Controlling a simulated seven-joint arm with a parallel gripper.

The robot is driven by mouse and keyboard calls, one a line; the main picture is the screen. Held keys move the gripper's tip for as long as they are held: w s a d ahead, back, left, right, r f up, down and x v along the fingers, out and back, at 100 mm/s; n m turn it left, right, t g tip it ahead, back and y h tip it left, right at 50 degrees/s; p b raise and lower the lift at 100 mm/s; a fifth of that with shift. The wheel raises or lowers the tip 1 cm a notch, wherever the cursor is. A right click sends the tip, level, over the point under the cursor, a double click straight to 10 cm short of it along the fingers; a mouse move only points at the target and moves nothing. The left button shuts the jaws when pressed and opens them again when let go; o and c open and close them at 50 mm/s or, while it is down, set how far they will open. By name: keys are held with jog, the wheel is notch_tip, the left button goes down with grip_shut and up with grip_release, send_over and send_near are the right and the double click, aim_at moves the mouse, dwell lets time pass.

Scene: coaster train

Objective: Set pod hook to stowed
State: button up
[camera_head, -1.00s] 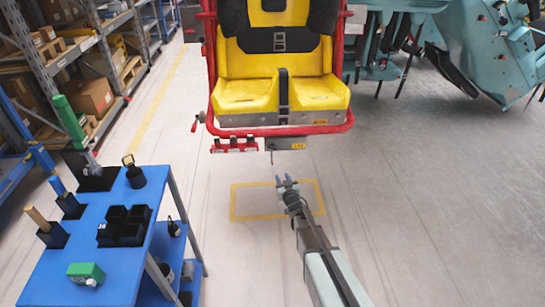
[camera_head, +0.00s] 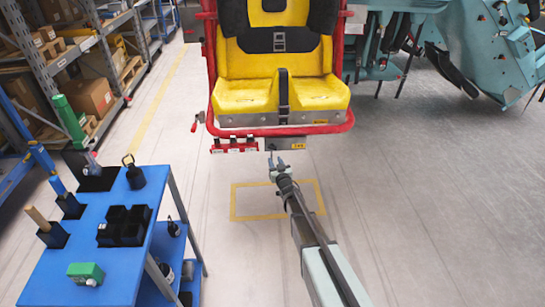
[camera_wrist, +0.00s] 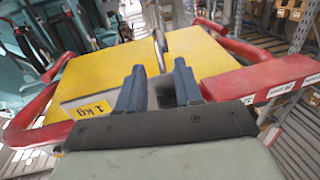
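The two-seat yellow pod (camera_head: 250,95) with a red frame stands ahead. Under its front edge is a small grey box (camera_head: 285,144) with a yellow label. A thin metal hook (camera_head: 270,157) hangs down at the box's left end. My gripper (camera_head: 277,164) is just below the box, close to the hook. In the wrist view my gripper's two dark blue fingers (camera_wrist: 158,80) are apart with nothing gripped between them. A shiny curved metal piece, seemingly the hook (camera_wrist: 160,45), shows just beyond the gap. I cannot tell whether the fingers touch it.
A red strip with several small black-topped levers (camera_head: 234,146) is left of the box. A blue tool cart (camera_head: 65,262) stands at the left front. Teal machinery (camera_head: 480,50) is at the back right. The floor around the yellow outline (camera_head: 234,203) is clear.

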jog(key=w, duration=0.2)
jog(key=w+a, duration=0.1)
jog(key=w, duration=0.2)
jog(key=shift+s, duration=0.1)
grip_shut()
dwell(1.3)
